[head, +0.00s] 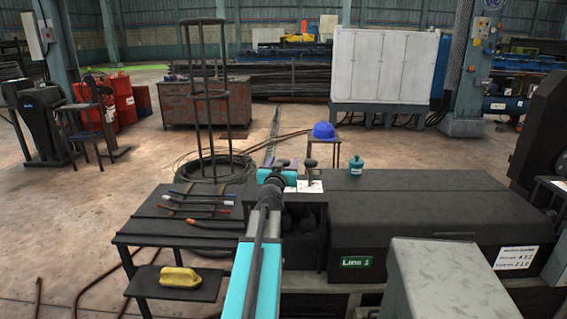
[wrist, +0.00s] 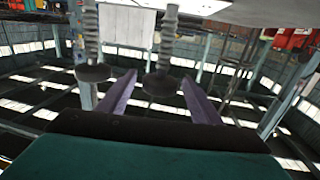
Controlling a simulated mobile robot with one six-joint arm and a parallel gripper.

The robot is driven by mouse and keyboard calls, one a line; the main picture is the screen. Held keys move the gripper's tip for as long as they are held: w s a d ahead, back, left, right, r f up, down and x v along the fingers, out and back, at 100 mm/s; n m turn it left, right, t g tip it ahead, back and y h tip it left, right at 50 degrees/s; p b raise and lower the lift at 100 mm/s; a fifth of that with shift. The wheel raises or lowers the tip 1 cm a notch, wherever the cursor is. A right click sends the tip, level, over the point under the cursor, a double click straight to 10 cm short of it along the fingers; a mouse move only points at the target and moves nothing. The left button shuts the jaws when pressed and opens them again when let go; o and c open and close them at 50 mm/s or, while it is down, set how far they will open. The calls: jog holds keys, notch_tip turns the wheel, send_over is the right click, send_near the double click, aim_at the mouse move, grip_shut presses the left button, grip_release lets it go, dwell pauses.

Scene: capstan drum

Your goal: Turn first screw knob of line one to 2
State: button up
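My gripper (head: 288,163) is over the knob stand beside the Line 1 machine (head: 420,215), its two purple fingers apart. The wrist view appears upside down and shows two dark screw knobs on threaded stems. One knob (wrist: 162,82) appears between the spread fingertips, with gaps on both sides; I cannot tell how deep it sits between them. The other knob (wrist: 92,72) is outside the fingers, to the left. In the head view one knob (head: 310,163) stands upright right of my gripper; the other is hidden by it. The scale markings are not readable.
A green Line 1 sign (head: 356,262) is on the machine's front. A teal pot (head: 356,165) stands on its top. A side table with several tools (head: 185,205) is at left, a yellow object (head: 180,277) on a lower shelf. A blue helmet (head: 324,130) sits behind.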

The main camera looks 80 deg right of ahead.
jog(key=shift+a, duration=0.1)
jog(key=a+b, duration=0.2)
jog(key=a, duration=0.6)
jog(key=shift+b, duration=0.3)
jog(key=shift+s+a+f+b, duration=0.1)
jog(key=shift+b, duration=0.2)
jog(key=b, duration=0.4)
jog(key=shift+s+a, duration=0.15)
jog(key=shift+a, duration=0.1)
jog(key=a+b, duration=0.1)
jog(key=b, duration=0.6)
jog(key=shift+w+a, duration=0.2)
jog(key=shift+a, duration=0.15)
jog(key=shift+w+a+b, duration=0.1)
jog(key=shift+a+b, duration=0.1)
jog(key=shift+b, duration=0.5)
jog(key=shift+a+b, duration=1.25)
jog(key=shift+a, duration=0.15)
